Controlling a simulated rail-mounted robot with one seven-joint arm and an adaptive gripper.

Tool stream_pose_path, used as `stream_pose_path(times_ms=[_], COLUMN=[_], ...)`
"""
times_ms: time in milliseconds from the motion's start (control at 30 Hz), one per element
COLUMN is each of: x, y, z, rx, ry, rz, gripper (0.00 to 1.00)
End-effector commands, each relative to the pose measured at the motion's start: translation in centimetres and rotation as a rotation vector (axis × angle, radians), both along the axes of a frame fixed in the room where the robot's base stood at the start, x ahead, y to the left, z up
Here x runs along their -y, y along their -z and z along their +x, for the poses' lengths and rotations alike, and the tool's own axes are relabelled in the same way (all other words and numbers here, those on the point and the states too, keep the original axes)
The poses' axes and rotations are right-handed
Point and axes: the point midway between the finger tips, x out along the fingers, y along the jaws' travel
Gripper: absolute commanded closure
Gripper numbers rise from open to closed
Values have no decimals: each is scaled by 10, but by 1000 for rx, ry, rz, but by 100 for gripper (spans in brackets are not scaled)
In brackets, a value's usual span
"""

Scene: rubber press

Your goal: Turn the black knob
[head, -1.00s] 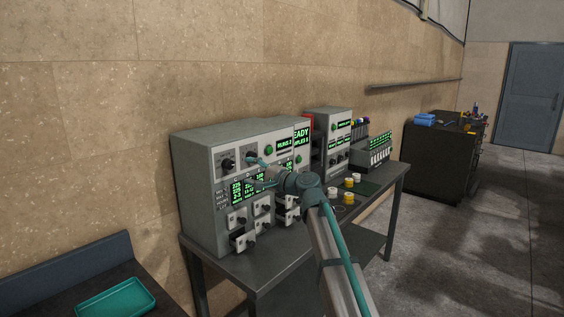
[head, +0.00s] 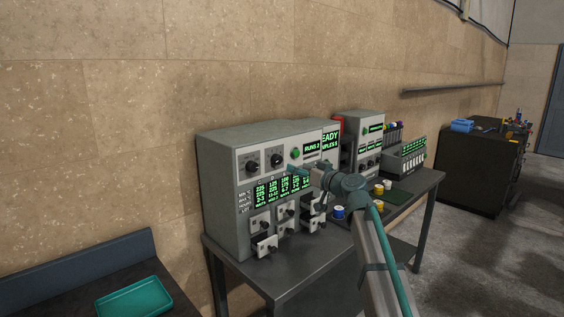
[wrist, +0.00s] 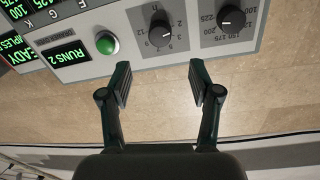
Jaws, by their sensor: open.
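Two round black knobs sit side by side on the upper panel of the grey press cabinet (head: 222,180): a left one (head: 252,166) and a right one (head: 277,160). In the wrist view they show at the top, one with a small-number dial (wrist: 159,33) and one with a dial running to 200 and above (wrist: 232,18). I cannot tell which one the task means. My gripper (wrist: 161,82) is open and empty, its fingers apart and pointing toward the panel, not touching either knob. In the head view my gripper (head: 294,169) is just right of and below the right knob.
A green button (wrist: 106,43) and a lit RUNS display (head: 312,148) are beside the knobs. Small drawers with black knobs (head: 265,243) stick out below. Several small jars (head: 379,189) stand on the bench to the right. A teal tray (head: 135,297) lies at lower left.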

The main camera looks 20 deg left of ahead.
Motion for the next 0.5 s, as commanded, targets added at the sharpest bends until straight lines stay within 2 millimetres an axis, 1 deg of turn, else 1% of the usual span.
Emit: stream_pose_path(times_ms=[67, 500], x=[-10, -72], y=[-2, -3], z=[6, 41], rx=[-1, -3], ry=[-2, -1], rz=[0, 0], gripper=[37, 37])
